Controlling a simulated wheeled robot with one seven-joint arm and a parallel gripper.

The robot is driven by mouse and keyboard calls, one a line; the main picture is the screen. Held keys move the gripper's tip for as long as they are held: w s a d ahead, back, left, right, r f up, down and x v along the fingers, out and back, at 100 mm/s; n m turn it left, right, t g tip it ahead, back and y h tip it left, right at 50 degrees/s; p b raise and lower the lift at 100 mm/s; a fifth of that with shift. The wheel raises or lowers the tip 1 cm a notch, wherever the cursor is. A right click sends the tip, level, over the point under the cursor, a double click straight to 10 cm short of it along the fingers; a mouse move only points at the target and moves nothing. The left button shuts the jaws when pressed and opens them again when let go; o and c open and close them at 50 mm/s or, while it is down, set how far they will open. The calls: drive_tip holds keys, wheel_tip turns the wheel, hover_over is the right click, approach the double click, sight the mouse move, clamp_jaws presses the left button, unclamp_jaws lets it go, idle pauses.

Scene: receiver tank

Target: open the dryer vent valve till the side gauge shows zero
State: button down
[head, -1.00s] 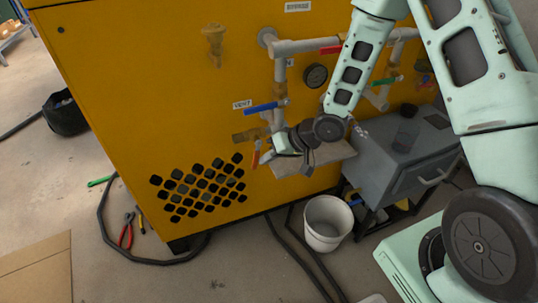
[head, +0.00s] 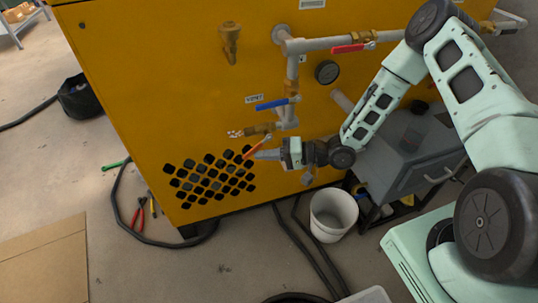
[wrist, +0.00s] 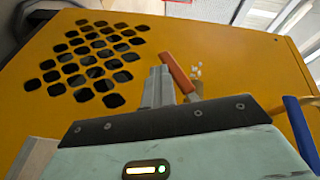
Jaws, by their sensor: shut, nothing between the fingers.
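A small orange-handled valve (head: 253,151) sits low on the yellow panel, under a brass outlet (head: 258,128). White puffs show at the outlet's left end. My gripper (head: 262,155) is shut and empty, its fingertips at the orange handle. In the wrist view the shut fingers (wrist: 158,85) are right beside the orange handle (wrist: 180,73); I cannot tell whether they touch. A blue-handled valve (head: 277,103) is above, below a label (head: 254,98) that seems to read VENT. The round dark gauge (head: 327,71) is to the upper right; its needle is too small to read.
A red-handled valve (head: 350,48) is on the grey pipe above the gauge. A grey box (head: 405,150) stands to the right of my gripper. A white bucket (head: 333,215) and black hoses are on the floor below. The panel left of the outlet is clear except for a perforated grille (head: 210,180).

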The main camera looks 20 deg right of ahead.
drive_tip(key=shift+a+y, duration=0.2)
drive_tip(key=shift+y, duration=0.1)
drive_tip(key=shift+a+r, duration=0.2)
drive_tip(key=shift+a, duration=0.1)
idle(0.4)
